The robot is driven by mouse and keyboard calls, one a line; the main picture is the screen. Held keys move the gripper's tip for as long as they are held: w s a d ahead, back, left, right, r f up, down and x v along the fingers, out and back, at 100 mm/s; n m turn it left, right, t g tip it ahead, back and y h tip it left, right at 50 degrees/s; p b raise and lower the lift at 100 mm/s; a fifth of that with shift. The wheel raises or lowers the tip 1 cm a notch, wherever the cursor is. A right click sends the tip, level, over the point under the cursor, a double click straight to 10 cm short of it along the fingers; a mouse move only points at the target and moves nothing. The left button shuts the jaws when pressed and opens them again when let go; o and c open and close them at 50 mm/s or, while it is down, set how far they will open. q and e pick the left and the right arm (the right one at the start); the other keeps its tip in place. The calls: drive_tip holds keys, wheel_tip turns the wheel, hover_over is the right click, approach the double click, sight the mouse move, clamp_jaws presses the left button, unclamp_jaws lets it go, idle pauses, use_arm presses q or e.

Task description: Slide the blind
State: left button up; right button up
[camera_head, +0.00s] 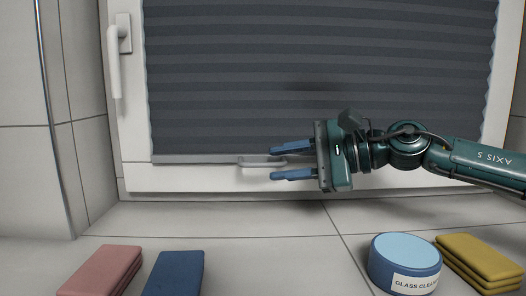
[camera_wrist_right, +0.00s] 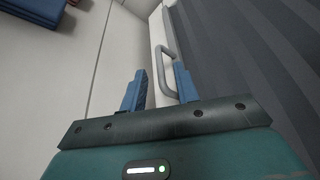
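A dark grey pleated blind (camera_head: 320,80) covers the window nearly down to the sill. Its light bottom rail (camera_head: 200,158) carries a small grey bar handle (camera_head: 250,161). My right gripper (camera_head: 271,164) comes in from the right and is open, with one blue finger above the handle's height and one below. In the right wrist view, the handle (camera_wrist_right: 168,75) shows at the gap between the fingertips (camera_wrist_right: 159,67), and the gripper is not closed on it. Whether a finger touches the handle I cannot tell. My left gripper is not in view.
A white window handle (camera_head: 116,60) is on the frame at left. The ledge's middle is clear.

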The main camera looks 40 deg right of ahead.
sight(270, 164)
drive_tip(key=shift+p+x, duration=0.9)
drive_tip(key=shift+x, duration=1.2)
drive_tip(key=shift+c, duration=0.5)
clamp_jaws()
